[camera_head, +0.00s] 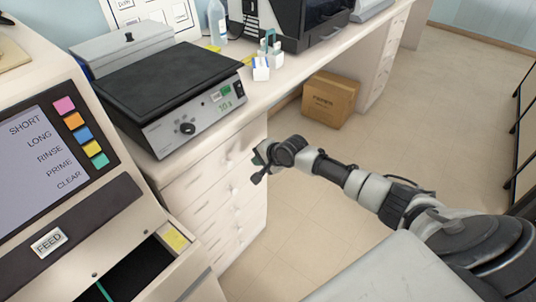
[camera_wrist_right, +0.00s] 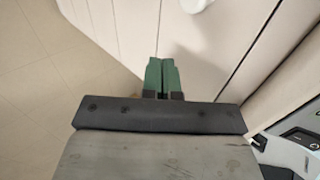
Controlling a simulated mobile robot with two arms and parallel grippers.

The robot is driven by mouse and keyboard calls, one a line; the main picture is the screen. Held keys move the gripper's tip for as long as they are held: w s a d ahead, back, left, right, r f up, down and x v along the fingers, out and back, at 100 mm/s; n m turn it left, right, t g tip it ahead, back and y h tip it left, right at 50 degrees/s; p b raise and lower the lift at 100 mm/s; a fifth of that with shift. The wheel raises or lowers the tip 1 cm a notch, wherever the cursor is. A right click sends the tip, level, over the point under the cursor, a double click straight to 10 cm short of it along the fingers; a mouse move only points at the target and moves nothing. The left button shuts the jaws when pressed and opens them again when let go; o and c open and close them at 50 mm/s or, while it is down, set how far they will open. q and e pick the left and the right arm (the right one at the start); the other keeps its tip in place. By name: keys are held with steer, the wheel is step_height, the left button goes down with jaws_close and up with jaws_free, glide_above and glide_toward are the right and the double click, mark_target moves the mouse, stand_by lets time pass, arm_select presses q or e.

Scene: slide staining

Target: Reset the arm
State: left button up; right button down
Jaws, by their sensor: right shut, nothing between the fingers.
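My right arm (camera_head: 370,188) reaches in from the lower right of the head view, out over the floor. My right gripper (camera_head: 258,160) is at its far end, in front of the drawer fronts (camera_head: 215,190) and below the bench top. In the right wrist view the green fingertips (camera_wrist_right: 161,78) are together with nothing between them. The cream drawer fronts with round knobs also show behind the fingers there. My left gripper is not in view.
A staining machine (camera_head: 70,150) with coloured buttons stands at the left, its lower drawer (camera_head: 160,250) open. A hot plate (camera_head: 175,95) and small white boxes (camera_head: 262,70) are on the bench. A cardboard box (camera_head: 328,98) is on the floor. The floor (camera_head: 310,225) around the arm is clear.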

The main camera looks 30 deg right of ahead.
steer(key=v, duration=0.4)
steer(key=s+f+n+g+h, duration=0.1)
steer(key=s+f+n, duration=0.1)
steer(key=s+f, duration=0.5)
steer(key=s+d+f+n+g+h, duration=0.15)
steer(key=s+f, duration=0.25)
steer(key=f, duration=0.6)
steer(key=s+f+n, duration=0.3)
steer(key=s+f, duration=0.2)
steer(key=f, duration=0.4)
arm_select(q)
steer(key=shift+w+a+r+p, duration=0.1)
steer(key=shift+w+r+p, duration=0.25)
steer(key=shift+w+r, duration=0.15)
arm_select(e)
steer(key=s+a+f+n+g, duration=0.1)
steer(key=s+a+f+n, duration=0.2)
steer(key=s, duration=0.8)
steer(key=s+a+f+n+g, duration=0.2)
steer(key=s+f, duration=0.5)
steer(key=s, duration=0.5)
steer(key=s+a+f+n+g, duration=0.2)
steer(key=s+a+f+n, duration=0.3)
steer(key=s, duration=0.7)
steer(key=shift+a+h, duration=0.25)
steer(key=shift+h, duration=0.1)
